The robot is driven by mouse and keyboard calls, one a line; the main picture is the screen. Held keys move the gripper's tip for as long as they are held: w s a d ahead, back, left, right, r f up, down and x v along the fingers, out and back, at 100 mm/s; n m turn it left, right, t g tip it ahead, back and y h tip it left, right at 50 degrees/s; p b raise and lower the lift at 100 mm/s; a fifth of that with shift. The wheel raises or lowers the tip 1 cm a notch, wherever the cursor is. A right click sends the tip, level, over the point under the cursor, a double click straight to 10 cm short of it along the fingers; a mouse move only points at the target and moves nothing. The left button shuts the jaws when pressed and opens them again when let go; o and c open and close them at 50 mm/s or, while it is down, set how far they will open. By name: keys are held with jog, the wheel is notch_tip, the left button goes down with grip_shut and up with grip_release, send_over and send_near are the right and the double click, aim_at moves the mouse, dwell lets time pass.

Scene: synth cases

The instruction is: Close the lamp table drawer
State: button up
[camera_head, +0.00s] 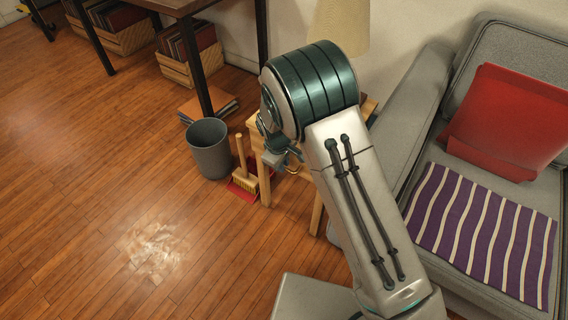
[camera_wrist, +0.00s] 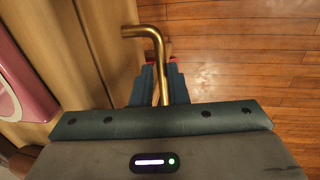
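The wooden lamp table (camera_head: 258,138) stands beside the sofa in the head view, mostly hidden behind my arm. How far its drawer stands open cannot be told there. In the wrist view, pale wood (camera_wrist: 108,30) fills the upper left, with a dark seam running down it. A bent brass handle (camera_wrist: 150,32) sticks out from this wood. My gripper (camera_wrist: 161,72) has one finger on each side of the handle's bar, close against it, and appears shut on it. In the head view my gripper (camera_head: 284,160) is at the table's front, partly hidden by my arm.
A grey bin (camera_head: 209,149) and a brush (camera_head: 244,176) with a red dustpan stand left of the table. A grey sofa (camera_head: 395,125) is close on the right. A pink object (camera_wrist: 22,85) lies at the wrist view's left. Open floor (camera_head: 110,190) lies front left.

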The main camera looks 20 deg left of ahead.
jog(key=o, duration=0.3)
jog(key=shift+w+d, duration=0.15)
jog(key=shift+w, duration=0.05)
jog(key=shift+s+r, duration=0.1)
jog(key=shift+r, duration=0.2)
notch_tip(320, 180, up, 13)
jog(key=s+a+p, duration=0.1)
jog(key=s+p, duration=0.1)
jog(key=p, duration=0.1)
jog(key=shift+s+p, duration=0.15)
jog(key=shift+p, duration=0.15)
